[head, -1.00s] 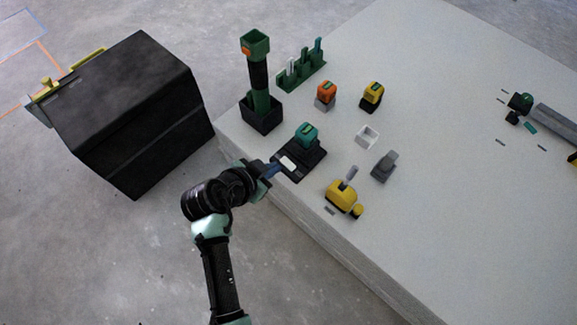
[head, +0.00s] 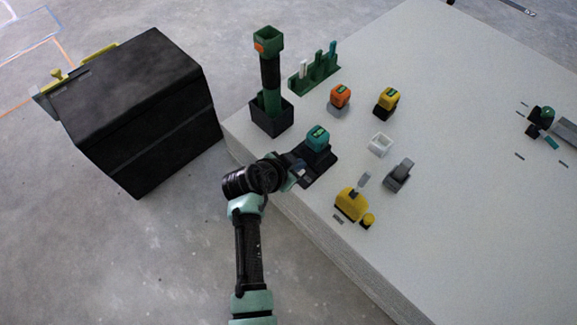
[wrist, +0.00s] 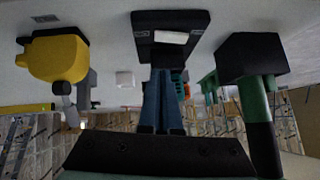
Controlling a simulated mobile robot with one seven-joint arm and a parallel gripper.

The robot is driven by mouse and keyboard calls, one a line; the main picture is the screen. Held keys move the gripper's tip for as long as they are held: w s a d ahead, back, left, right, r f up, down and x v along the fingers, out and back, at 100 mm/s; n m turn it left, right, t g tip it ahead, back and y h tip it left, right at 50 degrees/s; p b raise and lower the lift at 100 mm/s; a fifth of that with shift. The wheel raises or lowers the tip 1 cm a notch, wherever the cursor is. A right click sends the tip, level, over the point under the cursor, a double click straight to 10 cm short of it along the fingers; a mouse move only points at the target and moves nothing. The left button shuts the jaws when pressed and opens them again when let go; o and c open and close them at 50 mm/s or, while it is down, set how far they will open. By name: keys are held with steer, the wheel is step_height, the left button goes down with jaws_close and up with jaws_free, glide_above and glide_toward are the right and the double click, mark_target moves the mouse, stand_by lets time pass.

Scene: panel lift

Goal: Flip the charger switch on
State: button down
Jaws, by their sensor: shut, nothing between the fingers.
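The charger (head: 322,172) is a black base near the left edge of the table, with a teal battery (head: 317,138) standing in it. In the wrist view, which looks upside down, the charger (wrist: 146,52) is straight ahead and carries a pale rectangular patch (wrist: 171,38). I cannot tell whether this patch is the switch, or how the switch is set. My gripper (head: 299,172) is at the charger's near left end. Its blue fingers (wrist: 163,76) are shut and empty, with tips pointing at the charger; contact cannot be told. The teal battery is mostly hidden behind them there.
A green and black tool stands in a black holder (head: 270,124) just behind the charger. A yellow tool (head: 351,204), a grey block (head: 398,176) and a white open box (head: 380,144) are to the right. Orange (head: 340,95) and yellow (head: 388,98) batteries stand farther back.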

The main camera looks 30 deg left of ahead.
mark_target(301, 171)
steer(key=shift+w+a+f+b, duration=0.15)
steer(key=shift+f+b, duration=0.4)
steer(key=shift+f, duration=0.6)
steer(key=shift+w+a+f+b, duration=0.1)
steer(key=shift+w+f+b, duration=0.3)
steer(key=shift+f, duration=0.75)
steer(key=shift+s, duration=0.2)
steer(key=shift+d+f+y+b, duration=0.15)
steer(key=shift+f+y+b, duration=0.15)
steer(key=shift+f+b, duration=0.25)
steer(key=shift+r, duration=0.25)
steer(key=shift+w+a+r, duration=0.1)
steer(key=shift+a+r, duration=0.05)
steer(key=shift+a, duration=0.25)
steer(key=shift+w+a+r, duration=0.1)
steer(key=shift+a+r, duration=0.05)
steer(key=shift+a, duration=0.25)
